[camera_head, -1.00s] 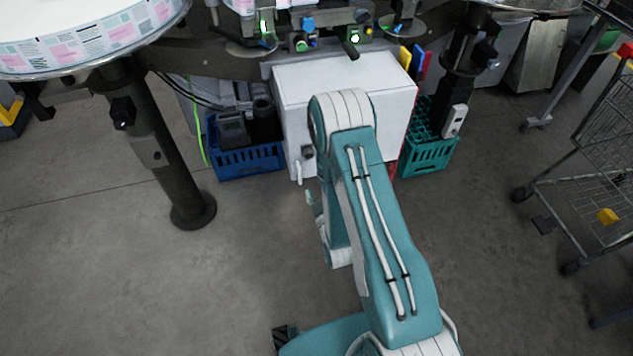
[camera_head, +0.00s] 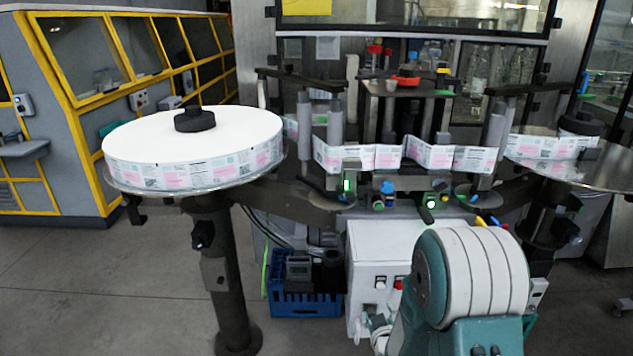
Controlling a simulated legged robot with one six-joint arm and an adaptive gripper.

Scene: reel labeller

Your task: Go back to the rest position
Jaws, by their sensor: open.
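My gripper is out of view. My arm (camera_head: 470,280) rises from the bottom edge, right of centre, as a teal and white joint close to the camera. It hides the right part of the white cabinet (camera_head: 375,244) under the labelling machine. The rest of my arm is below the frame. The labeller holds a large white label reel (camera_head: 240,125) on a round plate at left. Its printed label strip (camera_head: 385,157) runs across the machine to a second reel (camera_head: 545,146) at right.
A dark support post (camera_head: 219,270) stands under the left reel. A blue crate (camera_head: 303,304) sits on the floor beside the white cabinet. A yellow-framed grey machine (camera_head: 62,150) stands at far left. Grey floor (camera_head: 100,290) is open at lower left.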

